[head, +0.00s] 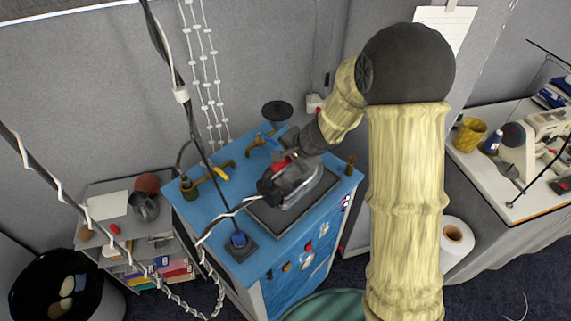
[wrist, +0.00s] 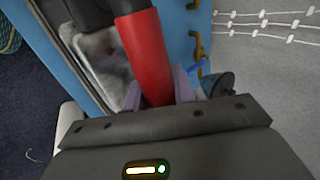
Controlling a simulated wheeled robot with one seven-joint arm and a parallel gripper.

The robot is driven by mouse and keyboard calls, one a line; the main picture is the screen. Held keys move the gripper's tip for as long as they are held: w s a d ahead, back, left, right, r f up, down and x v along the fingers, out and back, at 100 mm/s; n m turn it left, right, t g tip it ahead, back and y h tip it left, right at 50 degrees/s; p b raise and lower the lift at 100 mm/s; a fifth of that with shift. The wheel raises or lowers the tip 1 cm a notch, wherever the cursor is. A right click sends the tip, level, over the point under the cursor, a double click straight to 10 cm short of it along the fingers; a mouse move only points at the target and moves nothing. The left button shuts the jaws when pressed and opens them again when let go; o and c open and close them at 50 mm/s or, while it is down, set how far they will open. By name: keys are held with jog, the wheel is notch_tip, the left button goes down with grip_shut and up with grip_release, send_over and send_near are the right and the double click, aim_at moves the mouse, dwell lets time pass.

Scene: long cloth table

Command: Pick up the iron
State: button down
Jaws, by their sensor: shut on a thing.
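The iron (head: 297,188) has a grey, shiny body and a red-and-black handle. In the head view it is at the dark square mat (head: 262,222) on top of the blue cabinet. My gripper (head: 290,155) comes down on it from the upper right and is shut on its handle. In the wrist view the iron's red handle (wrist: 143,50) runs between my gripper's fingers (wrist: 160,92), with pale purple pads beside it. I cannot tell whether the iron touches the mat.
A grey shelf (head: 95,190) stands left and a table with a yellow cup (head: 469,136) right.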

notch_tip(320, 180, up, 13)
jog(key=p, duration=0.2)
jog(key=shift+f, duration=0.2)
dwell(0.6)
